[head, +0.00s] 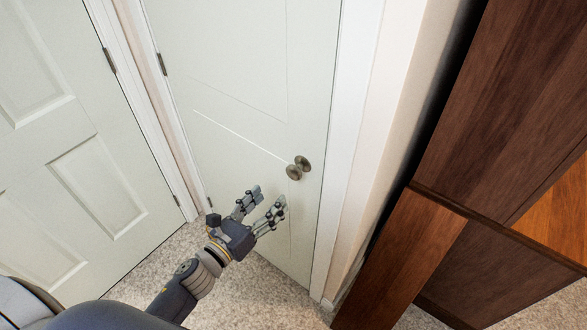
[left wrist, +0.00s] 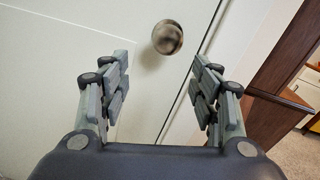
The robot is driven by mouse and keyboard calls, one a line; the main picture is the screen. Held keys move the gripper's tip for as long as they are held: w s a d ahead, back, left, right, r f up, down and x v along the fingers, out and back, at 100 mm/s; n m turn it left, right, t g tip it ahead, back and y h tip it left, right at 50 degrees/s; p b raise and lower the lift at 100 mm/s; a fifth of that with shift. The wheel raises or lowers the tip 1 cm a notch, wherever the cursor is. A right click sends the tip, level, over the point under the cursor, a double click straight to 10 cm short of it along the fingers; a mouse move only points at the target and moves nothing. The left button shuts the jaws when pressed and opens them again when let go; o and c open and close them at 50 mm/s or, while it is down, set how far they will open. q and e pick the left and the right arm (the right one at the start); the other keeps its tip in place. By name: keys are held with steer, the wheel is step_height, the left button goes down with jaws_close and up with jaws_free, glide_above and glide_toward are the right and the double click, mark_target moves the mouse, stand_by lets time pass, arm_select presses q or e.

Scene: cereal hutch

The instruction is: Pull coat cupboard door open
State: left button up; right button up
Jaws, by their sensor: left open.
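The cupboard door (head: 250,90) is white and panelled, and it stands shut in its white frame in the head view. Its round metal knob (head: 298,168) is on the right side of the door. My left gripper (head: 268,200) is open and empty, below and to the left of the knob, apart from it. In the left wrist view the knob (left wrist: 167,37) shows ahead, above and between the open fingers (left wrist: 160,85). My right gripper is not in view.
Another white panelled door (head: 85,190) stands at the left, meeting the cupboard's frame at a corner. Dark brown wooden furniture (head: 500,90) stands at the right, past a narrow wall strip. Speckled carpet (head: 165,260) covers the floor.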

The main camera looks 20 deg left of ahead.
mark_target(291, 175)
arm_select(q)
steer(key=shift+m, duration=0.5)
steer(key=w+d, duration=0.1)
steer(key=w, duration=0.2)
steer(key=w+d+r+p, duration=0.1)
steer(key=w, duration=0.1)
steer(key=w+d+r+p, duration=0.1)
steer(key=w, duration=0.2)
steer(key=shift+w+d, duration=0.15)
steer(key=shift+w, duration=0.2)
steer(key=shift+w+d+f, duration=0.1)
steer(key=shift+w+d, duration=0.05)
steer(key=shift+w, duration=0.5)
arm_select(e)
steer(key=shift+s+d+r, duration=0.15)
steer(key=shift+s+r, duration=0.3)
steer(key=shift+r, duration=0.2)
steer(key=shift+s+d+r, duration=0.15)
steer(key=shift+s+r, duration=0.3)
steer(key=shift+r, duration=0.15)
arm_select(q)
jaws_close()
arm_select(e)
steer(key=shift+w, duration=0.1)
